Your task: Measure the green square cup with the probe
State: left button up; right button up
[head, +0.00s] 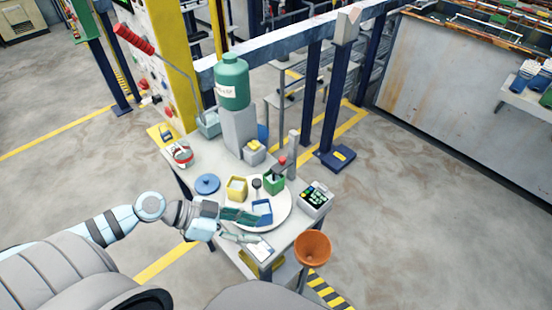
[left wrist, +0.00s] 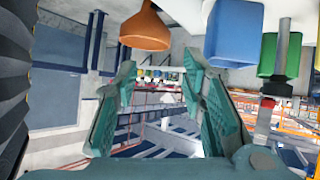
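The green square cup (head: 273,184) stands at the back right of the round white turntable (head: 284,211). A red-topped probe (head: 282,161) with a black collar is upright at the cup; whether its tip is inside cannot be told. The cup (left wrist: 267,55) and the red and black probe (left wrist: 263,116) also show upside down in the left wrist view, at right. My left gripper (head: 242,227) is open and empty at the turntable's front left, apart from the cup; its fingers (left wrist: 160,110) are spread in the wrist view. My right gripper is not in view.
A yellow cup (head: 237,188) and a blue cup (head: 262,208) share the turntable. A meter box (head: 315,198) stands to its right, an orange funnel (head: 312,248) at front right. A green bottle (head: 232,80) stands on a grey block behind. A blue lid (head: 207,184) lies left.

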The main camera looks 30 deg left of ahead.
aim_at(277, 166)
pick_arm(q)
jog(key=w+a+r+n+t+y, duration=0.2)
jog(key=w+a+r+t, duration=0.4)
jog(key=w+a, duration=0.45)
jog(key=shift+g, duration=0.7)
jog(key=b+x, duration=0.2)
jog(key=x, duration=0.2)
jog(key=b+x, duration=0.2)
jog(key=x, duration=0.3)
jog(key=r+b+x, duration=0.1)
jog(key=b+x, duration=0.1)
jog(key=x, duration=0.2)
jog(key=shift+w+d, duration=0.3)
jog(key=shift+w, duration=0.05)
jog(key=shift+f, duration=0.1)
jog(key=shift+a, duration=0.1)
grip_shut()
